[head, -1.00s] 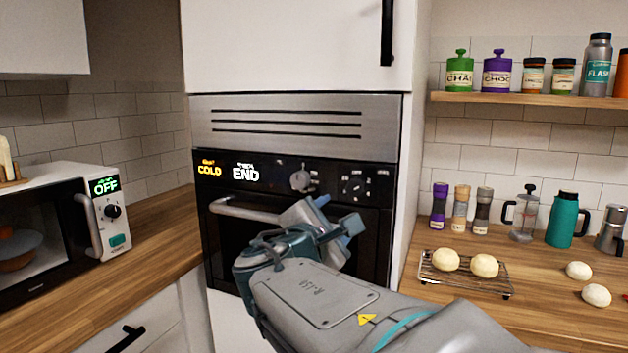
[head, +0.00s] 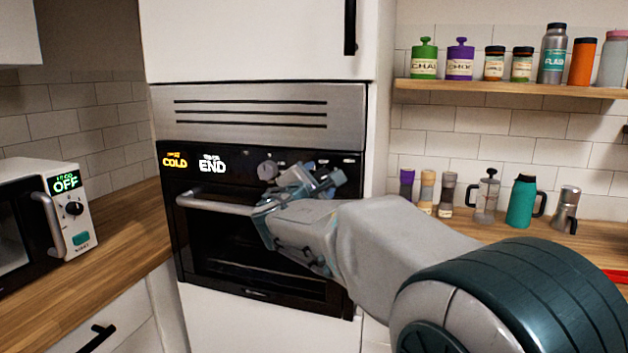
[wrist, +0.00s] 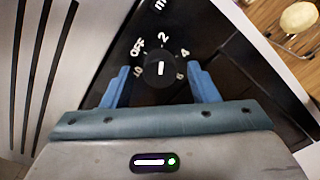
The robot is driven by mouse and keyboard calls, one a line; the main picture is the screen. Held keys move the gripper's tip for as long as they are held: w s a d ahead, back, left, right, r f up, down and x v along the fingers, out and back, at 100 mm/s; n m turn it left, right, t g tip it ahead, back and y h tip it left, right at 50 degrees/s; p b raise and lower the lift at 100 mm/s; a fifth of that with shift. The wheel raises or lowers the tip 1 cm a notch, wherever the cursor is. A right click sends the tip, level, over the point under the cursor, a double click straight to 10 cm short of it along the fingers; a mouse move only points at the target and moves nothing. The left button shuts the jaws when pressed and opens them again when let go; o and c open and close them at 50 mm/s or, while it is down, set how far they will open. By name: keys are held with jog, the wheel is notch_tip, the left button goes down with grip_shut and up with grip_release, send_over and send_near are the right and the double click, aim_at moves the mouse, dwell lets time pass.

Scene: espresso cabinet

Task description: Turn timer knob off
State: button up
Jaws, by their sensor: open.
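The black timer knob (wrist: 160,68) shows in the wrist view, with a white line on its face and OFF and numbers printed around it. The line runs roughly up and down in that view, in line with the 2; which end is the pointer is unclear. My gripper (wrist: 159,72) is open, with one blue finger on each side of the knob and visible gaps between. In the head view my gripper (head: 325,182) is at the right of the oven's control panel and hides this knob. The oven (head: 250,255) displays COLD and END.
A silver knob (head: 267,170) sits left of my gripper on the panel. The oven handle (head: 215,204) sticks out below. A microwave (head: 40,225) stands on the left counter. Jars and mills (head: 427,190) stand at the right, beyond my arm.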

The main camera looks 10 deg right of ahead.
jog(key=shift+w+d, duration=0.1)
jog(key=shift+w, duration=0.05)
jog(key=c, duration=1)
jog(key=shift+n, duration=1.4)
jog(key=n+p, duration=0.1)
jog(key=n, duration=0.2)
jog(key=shift+n, duration=0.4)
jog(key=n+p, duration=0.2)
jog(key=n, duration=0.3)
jog(key=shift+n, duration=0.3)
